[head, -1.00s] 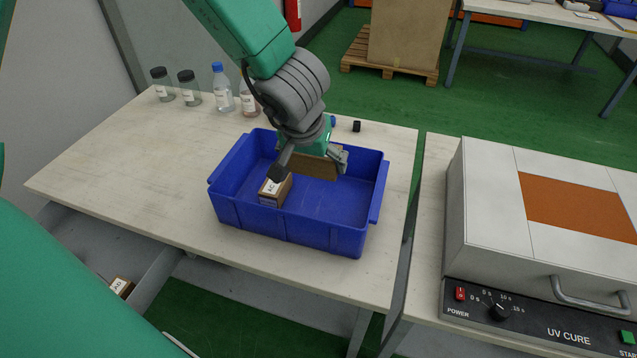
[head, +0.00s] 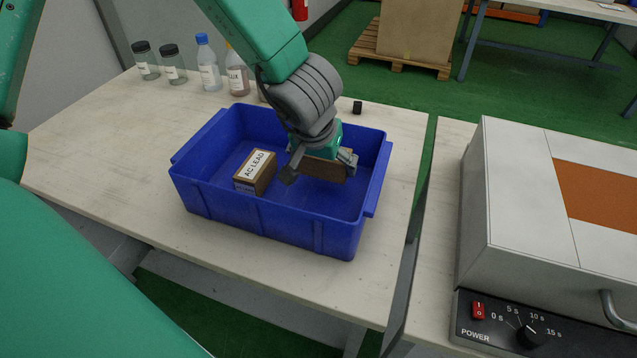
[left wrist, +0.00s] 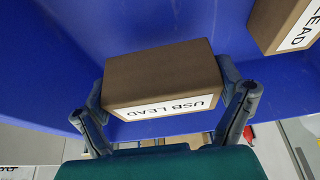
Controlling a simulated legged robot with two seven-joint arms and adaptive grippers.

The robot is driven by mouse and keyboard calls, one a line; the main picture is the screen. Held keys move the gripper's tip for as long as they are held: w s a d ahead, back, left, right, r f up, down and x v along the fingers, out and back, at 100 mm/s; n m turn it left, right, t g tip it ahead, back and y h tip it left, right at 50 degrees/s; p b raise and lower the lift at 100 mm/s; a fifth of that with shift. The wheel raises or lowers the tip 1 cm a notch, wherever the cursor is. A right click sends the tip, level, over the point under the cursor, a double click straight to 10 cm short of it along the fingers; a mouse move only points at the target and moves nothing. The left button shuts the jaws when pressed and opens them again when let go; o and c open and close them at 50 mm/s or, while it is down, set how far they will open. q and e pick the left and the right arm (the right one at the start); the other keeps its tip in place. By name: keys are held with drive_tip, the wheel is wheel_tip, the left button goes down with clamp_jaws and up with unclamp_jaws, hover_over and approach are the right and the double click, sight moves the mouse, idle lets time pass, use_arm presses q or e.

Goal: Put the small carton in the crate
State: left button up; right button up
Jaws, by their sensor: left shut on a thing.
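The blue crate (head: 285,222) stands on the light wooden table. My left gripper (head: 320,170) is inside the crate's outline in the head view, toward its right part. It is shut on a small brown carton (head: 330,168), gripped by its two ends. In the left wrist view, the held carton (left wrist: 160,75) shows a white "USB LEAD" label, with a finger on each side and the blue crate behind it. I cannot tell whether it touches the crate floor. A second brown carton (head: 255,172), labelled "AC LEAD", sits in the crate's left part. My right gripper is out of view.
Several bottles and jars (head: 207,68) stand at the table's back left. A small black object (head: 357,107) lies behind the crate. A grey UV cure box (head: 515,220) stands on the table to the right, across a narrow gap. The table left of the crate is clear.

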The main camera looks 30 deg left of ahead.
sight(323, 189)
use_arm(q)
wheel_tip(323, 189, down, 5)
drive_tip(key=shift+r+b, duration=0.2)
drive_tip(key=shift+b, duration=0.95)
drive_tip(key=shift+r, duration=0.1)
drive_tip(key=o, duration=1.4)
drive_tip(key=p+v, duration=0.5)
drive_tip(key=v, duration=0.7)
drive_tip(key=shift+p, duration=0.3)
